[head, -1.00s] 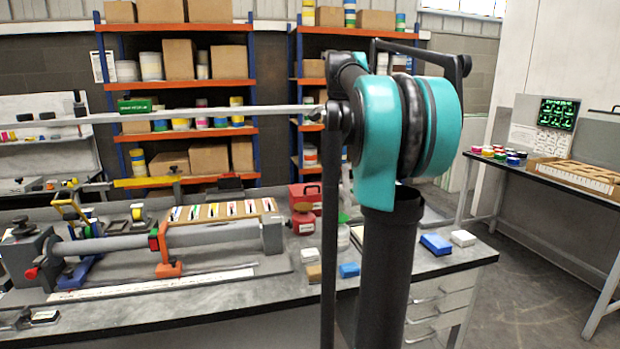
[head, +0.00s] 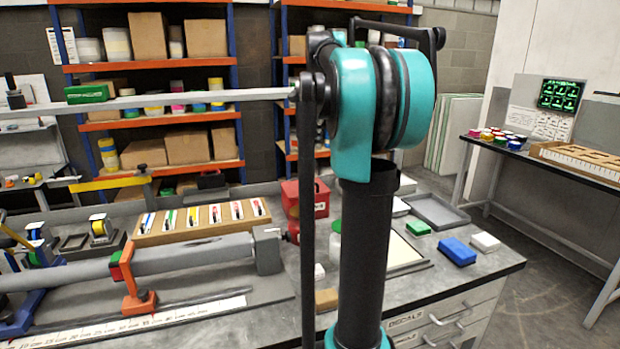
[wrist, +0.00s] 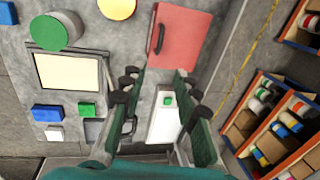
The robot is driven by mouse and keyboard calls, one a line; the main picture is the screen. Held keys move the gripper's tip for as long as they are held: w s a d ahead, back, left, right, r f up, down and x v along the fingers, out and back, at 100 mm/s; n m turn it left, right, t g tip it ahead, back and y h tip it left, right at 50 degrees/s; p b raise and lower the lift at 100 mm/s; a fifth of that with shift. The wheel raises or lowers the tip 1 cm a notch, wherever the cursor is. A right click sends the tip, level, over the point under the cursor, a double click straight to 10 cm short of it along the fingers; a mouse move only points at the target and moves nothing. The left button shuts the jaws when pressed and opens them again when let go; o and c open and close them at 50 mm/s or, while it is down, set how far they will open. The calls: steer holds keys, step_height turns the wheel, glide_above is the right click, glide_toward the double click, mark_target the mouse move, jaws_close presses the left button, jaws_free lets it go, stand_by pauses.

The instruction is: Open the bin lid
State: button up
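A red box-like bin (head: 291,207) stands at the back of the bench, partly hidden by my arm in the head view. In the wrist view its flat red lid (wrist: 184,40) appears shut, with a black bar handle (wrist: 160,38) along its left side. My gripper (wrist: 157,87) is open, its two green-padded fingers apart, below the lid in the picture. No contact with the lid or handle shows. A white item with a green square (wrist: 164,118) shows between the fingers, seemingly beyond them and not gripped. The gripper is not visible in the head view.
A blue block (head: 458,251), a green block (head: 418,228) and an empty grey tray (head: 436,211) lie right of my arm. A long grey tube (head: 190,259) in an orange clamp lies left. Loaded shelves (head: 160,116) stand behind the bench.

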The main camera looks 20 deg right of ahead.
mark_target(312, 185)
steer(key=w+f, duration=0.1)
steer(key=f, duration=0.4)
steer(key=w+f, duration=0.1)
steer(key=f, duration=0.4)
steer(key=w+f, duration=0.1)
steer(key=f, duration=0.4)
steer(key=shift+f, duration=0.2)
jaws_close()
